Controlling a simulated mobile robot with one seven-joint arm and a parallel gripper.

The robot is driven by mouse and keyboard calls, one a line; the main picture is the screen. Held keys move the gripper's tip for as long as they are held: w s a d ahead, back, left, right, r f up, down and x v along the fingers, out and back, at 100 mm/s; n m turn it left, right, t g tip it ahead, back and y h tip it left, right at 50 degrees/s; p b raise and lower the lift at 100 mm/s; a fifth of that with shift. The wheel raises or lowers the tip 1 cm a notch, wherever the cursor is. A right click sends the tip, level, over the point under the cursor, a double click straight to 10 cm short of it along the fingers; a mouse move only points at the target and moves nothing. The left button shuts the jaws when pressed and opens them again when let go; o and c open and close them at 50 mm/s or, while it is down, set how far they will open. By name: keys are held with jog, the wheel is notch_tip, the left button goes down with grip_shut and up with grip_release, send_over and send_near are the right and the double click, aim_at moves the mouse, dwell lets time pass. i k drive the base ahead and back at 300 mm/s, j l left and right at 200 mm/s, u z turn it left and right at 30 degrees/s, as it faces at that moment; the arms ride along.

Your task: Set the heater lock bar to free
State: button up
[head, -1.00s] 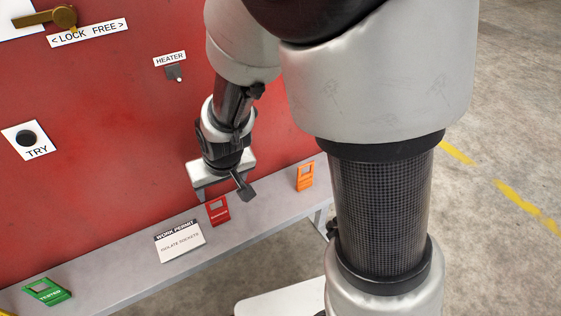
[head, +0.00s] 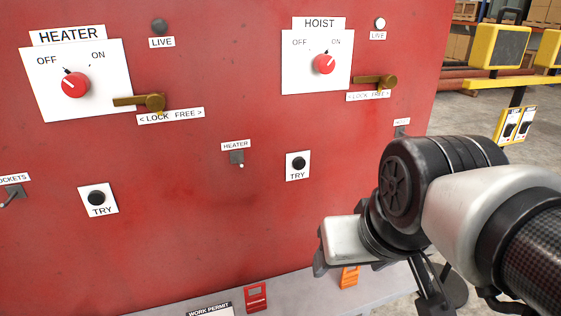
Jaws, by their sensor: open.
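The brass heater lock bar (head: 139,101) is at the upper left of the red panel. It lies nearly level, its thin end pointing left over the edge of the white heater plate (head: 105,103), its round pivot at the right. The "LOCK FREE" label (head: 171,116) is just below it; the bar points to the lock side. The red heater knob (head: 75,85) has its pointer up-left toward OFF. My gripper (head: 347,268) is at the lower right in front of the panel, well away from the bar. It is open and appears empty; its fingertips show only partly.
The hoist knob (head: 324,64) and hoist lock bar (head: 376,81) are at the upper right. Two TRY buttons, the left one (head: 96,198) and the right one (head: 298,164), sit lower. Below is a ledge with a red tag (head: 256,298) and orange tag (head: 349,277).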

aim_at(155, 102)
jog(key=u, duration=1.45)
